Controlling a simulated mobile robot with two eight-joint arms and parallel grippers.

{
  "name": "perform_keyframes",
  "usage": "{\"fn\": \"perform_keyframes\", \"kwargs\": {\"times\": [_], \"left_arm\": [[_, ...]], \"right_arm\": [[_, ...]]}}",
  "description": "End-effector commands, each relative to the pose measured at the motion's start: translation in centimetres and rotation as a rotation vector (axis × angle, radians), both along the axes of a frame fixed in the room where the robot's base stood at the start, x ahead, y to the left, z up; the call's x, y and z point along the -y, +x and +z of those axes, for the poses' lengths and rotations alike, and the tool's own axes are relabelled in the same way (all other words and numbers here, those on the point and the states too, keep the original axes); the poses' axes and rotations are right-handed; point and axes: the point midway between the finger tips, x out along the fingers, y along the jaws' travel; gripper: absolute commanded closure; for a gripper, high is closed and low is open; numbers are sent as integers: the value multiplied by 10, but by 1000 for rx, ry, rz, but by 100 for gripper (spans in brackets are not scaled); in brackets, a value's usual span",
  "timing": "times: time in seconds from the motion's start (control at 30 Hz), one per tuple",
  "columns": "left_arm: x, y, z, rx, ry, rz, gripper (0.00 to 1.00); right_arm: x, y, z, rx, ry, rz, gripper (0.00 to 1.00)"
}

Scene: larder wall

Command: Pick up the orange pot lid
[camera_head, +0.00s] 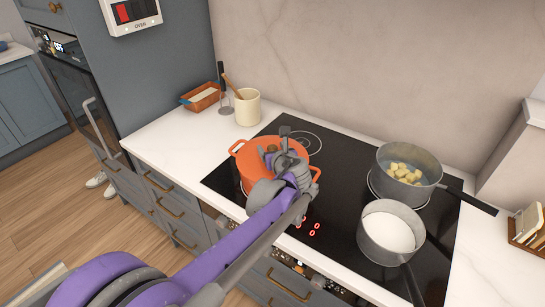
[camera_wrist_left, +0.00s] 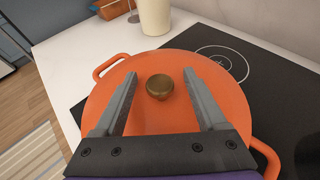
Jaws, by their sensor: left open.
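The orange pot lid (camera_wrist_left: 150,125) sits on the orange pot (camera_head: 249,165) on the black hob. Its round brass-coloured knob (camera_wrist_left: 159,87) shows in the left wrist view, between and slightly beyond the two fingers of my left gripper (camera_wrist_left: 163,80). The gripper is open and empty, above the lid, with a finger on each side of the knob. In the head view my left gripper (camera_head: 284,143) and purple arm cover much of the lid and pot. I cannot tell whether the fingers touch the lid. My right gripper is not in view.
A grey pan with yellow chunks (camera_head: 408,173) and a grey saucepan with white contents (camera_head: 388,231) stand on the hob to the right. A cream utensil crock (camera_head: 247,107) and an orange dish (camera_head: 203,97) stand behind left. The white counter (camera_head: 172,140) is clear at left.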

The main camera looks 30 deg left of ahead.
Motion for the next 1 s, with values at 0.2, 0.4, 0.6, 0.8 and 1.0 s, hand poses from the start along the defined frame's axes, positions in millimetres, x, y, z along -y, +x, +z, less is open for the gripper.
{"fn": "perform_keyframes", "kwargs": {"times": [0.2, 0.4, 0.6, 0.8, 1.0], "left_arm": [[0, 0, 0, 0, 0, -1, 37], [1, 0, 0, 0, 0, -1, 73], [1, 0, 0, 0, 0, -1, 100], [1, 0, 0, 0, 0, -1, 100], [1, 0, 0, 0, 0, -1, 100]], "right_arm": [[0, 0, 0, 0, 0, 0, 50], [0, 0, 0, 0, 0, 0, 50], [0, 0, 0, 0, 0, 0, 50], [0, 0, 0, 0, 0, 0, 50], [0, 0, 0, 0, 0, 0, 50]]}}
